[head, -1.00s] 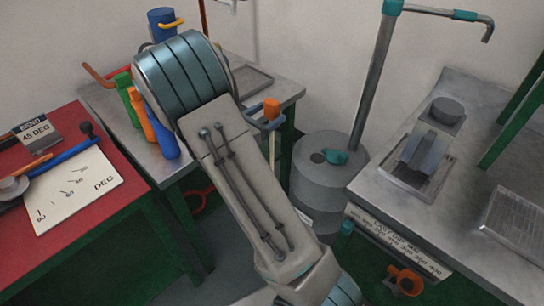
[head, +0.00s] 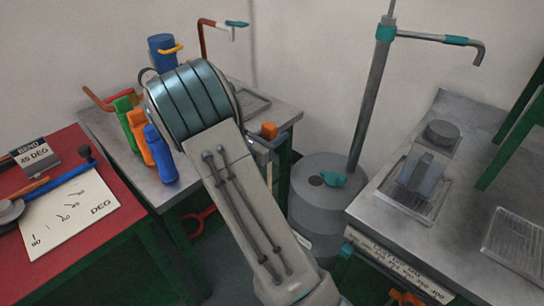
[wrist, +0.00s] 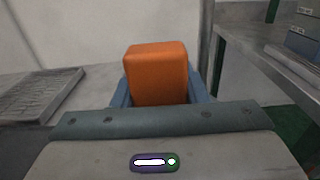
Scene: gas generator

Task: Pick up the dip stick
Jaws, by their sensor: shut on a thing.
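The dip stick's orange handle (head: 269,130) shows just right of my forearm in the head view, by the front right corner of the grey table. In the wrist view the same orange block (wrist: 157,72) sits upright between the blue-grey fingers of my gripper (wrist: 160,93). My gripper is shut on this handle. In the head view my gripper (head: 258,142) is mostly hidden behind my forearm.
Green, orange and blue bottles (head: 160,155) and a blue mug (head: 162,48) stand on the grey table (head: 285,112). A grey drum (head: 315,190) with an upright pipe stands to the right. A metal bench (head: 375,205) is at far right, a red table (head: 120,222) at left.

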